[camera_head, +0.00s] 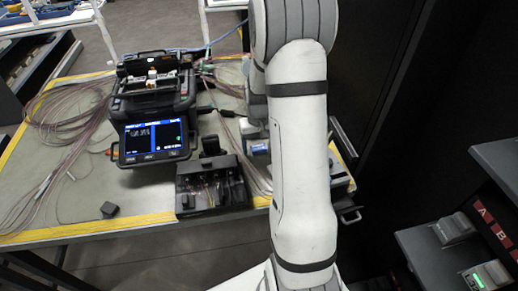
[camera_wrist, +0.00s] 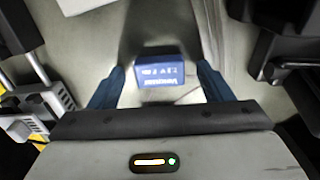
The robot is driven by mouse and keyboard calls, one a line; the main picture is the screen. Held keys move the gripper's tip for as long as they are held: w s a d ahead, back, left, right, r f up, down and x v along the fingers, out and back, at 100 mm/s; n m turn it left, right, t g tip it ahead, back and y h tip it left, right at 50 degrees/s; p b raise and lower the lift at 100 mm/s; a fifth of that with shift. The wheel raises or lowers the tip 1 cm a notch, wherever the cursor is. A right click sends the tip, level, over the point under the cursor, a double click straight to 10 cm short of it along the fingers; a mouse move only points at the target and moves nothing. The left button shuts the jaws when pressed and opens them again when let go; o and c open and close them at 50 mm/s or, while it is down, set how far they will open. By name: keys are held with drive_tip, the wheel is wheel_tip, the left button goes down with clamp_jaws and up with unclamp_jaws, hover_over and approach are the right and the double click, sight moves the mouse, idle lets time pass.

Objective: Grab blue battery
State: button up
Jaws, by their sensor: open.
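The blue battery (camera_wrist: 158,73) lies on the grey table top, with white print on its face. It sits between the two dark blue fingers of my gripper (camera_wrist: 160,69) in the wrist view. The fingers are open, with a gap on each side of the battery. In the head view a small part of the blue battery (camera_head: 259,148) shows just left of my white arm. My gripper is mostly hidden behind the arm there.
The fusion splicer (camera_head: 152,90) with a lit screen stands left of the arm. A black tool with a clear cover (camera_head: 210,185) is at the table's front edge. Coiled fibres (camera_head: 70,120) lie at left. A dark charger rack (camera_head: 470,250) stands at right.

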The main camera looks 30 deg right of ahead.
drive_tip(key=shift+c, duration=0.4)
drive_tip(key=c, duration=1)
